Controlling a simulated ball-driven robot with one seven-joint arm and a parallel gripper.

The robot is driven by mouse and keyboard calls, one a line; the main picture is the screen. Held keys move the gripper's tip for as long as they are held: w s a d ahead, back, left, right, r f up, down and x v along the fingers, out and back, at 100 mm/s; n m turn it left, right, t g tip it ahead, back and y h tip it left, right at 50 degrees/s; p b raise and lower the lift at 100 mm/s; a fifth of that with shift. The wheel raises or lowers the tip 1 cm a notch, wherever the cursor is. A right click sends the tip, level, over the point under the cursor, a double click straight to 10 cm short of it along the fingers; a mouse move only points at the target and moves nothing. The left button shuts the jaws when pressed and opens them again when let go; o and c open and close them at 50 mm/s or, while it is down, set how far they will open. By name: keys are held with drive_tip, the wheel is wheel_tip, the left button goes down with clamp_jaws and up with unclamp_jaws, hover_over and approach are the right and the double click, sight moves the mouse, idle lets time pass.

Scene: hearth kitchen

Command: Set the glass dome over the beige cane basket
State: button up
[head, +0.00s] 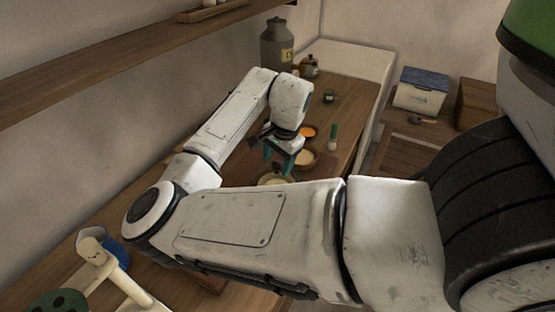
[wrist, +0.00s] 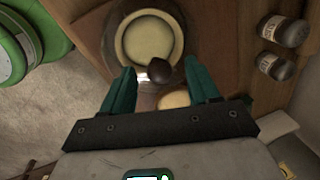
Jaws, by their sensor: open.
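My gripper (wrist: 162,88) is open, its two teal fingers apart on either side of a dark round knob (wrist: 168,69). The knob appears to top the glass dome, whose clear wall is hard to make out; a bright glint shows beside it. The fingers do not visibly touch the knob. Just beyond is a round, pale cream vessel (wrist: 149,38) with a brownish surround; I cannot tell whether it is the beige cane basket. In the head view my gripper (head: 279,165) points down over a pale round thing (head: 272,179), partly hidden by my arm.
An orange-filled bowl (head: 307,132), another small bowl (head: 306,158) and a green-topped bottle (head: 333,136) stand on the wooden counter behind my gripper. A grey milk can (head: 276,44) stands farther back. Two dark-lidded jars (wrist: 284,48) are at the right of the wrist view.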

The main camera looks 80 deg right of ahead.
wheel_tip(320, 180, up, 11)
drive_tip(key=s, duration=0.1)
drive_tip(key=shift+s+a+f+b, duration=0.2)
drive_tip(key=shift+s+a+b, duration=0.2)
drive_tip(key=shift+a+b, duration=0.05)
